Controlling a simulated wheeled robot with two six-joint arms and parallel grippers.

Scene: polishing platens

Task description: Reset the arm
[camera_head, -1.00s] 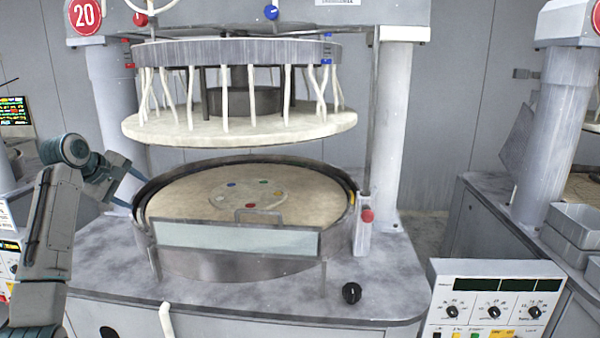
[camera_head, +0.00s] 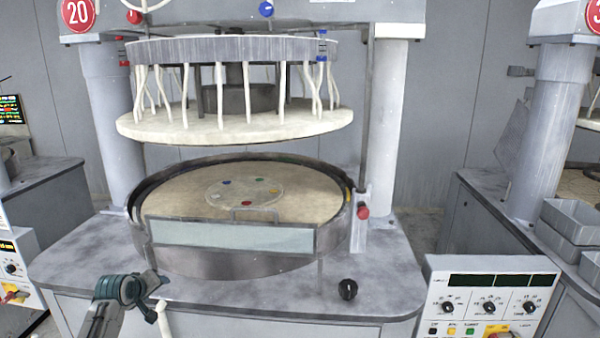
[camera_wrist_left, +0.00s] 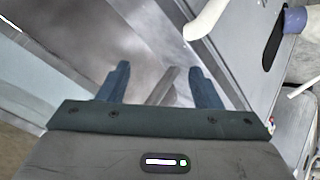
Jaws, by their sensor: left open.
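My left arm shows at the lower left of the head view, in front of the machine's front edge. Its gripper (camera_wrist_left: 158,85) shows in the left wrist view with two dark fingers apart and nothing between them. The polishing machine's round platen (camera_head: 310,190) holds a small disc with coloured spots (camera_head: 246,192). The upper plate (camera_head: 235,127) hangs above it on several pale hoses. My right gripper is in neither view.
A grey deck (camera_head: 90,250) surrounds the platen basin. A black knob (camera_head: 347,289) sits on the front right of the deck. A control panel (camera_head: 489,300) stands at the lower right. Grey trays (camera_head: 572,222) are on the neighbouring machine at the right.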

